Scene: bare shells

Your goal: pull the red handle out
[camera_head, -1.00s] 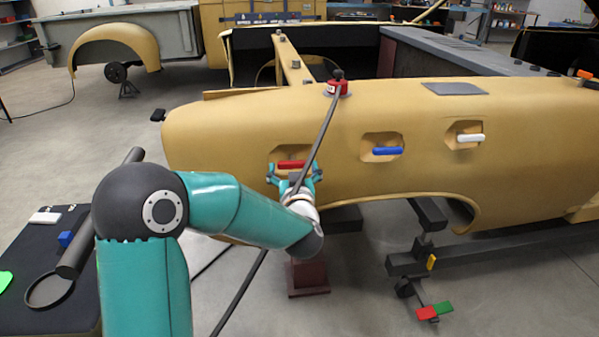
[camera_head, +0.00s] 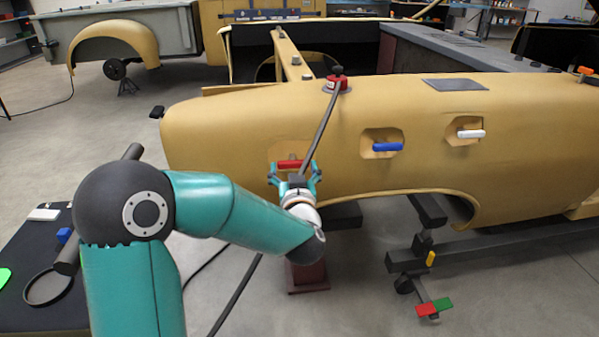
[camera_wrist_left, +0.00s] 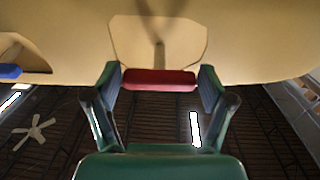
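The red handle (camera_head: 289,164) is a short horizontal bar on a stem, in front of the left recess in the tan car-body panel (camera_head: 230,135). It also shows in the wrist view (camera_wrist_left: 160,79), with its stem running back to the recess. My left gripper (camera_head: 294,170) has one finger at each end of the bar, and in the wrist view (camera_wrist_left: 160,82) the fingertips appear to press on both ends. A dark hose hides part of the bar's right side in the head view. My right gripper is not in view.
A blue handle (camera_head: 388,147) and a white handle (camera_head: 471,134) sit in recesses to the right. The dark hose (camera_head: 318,140) runs down from a red fitting (camera_head: 336,83) across my gripper. A dark table (camera_head: 30,312) stands at lower left.

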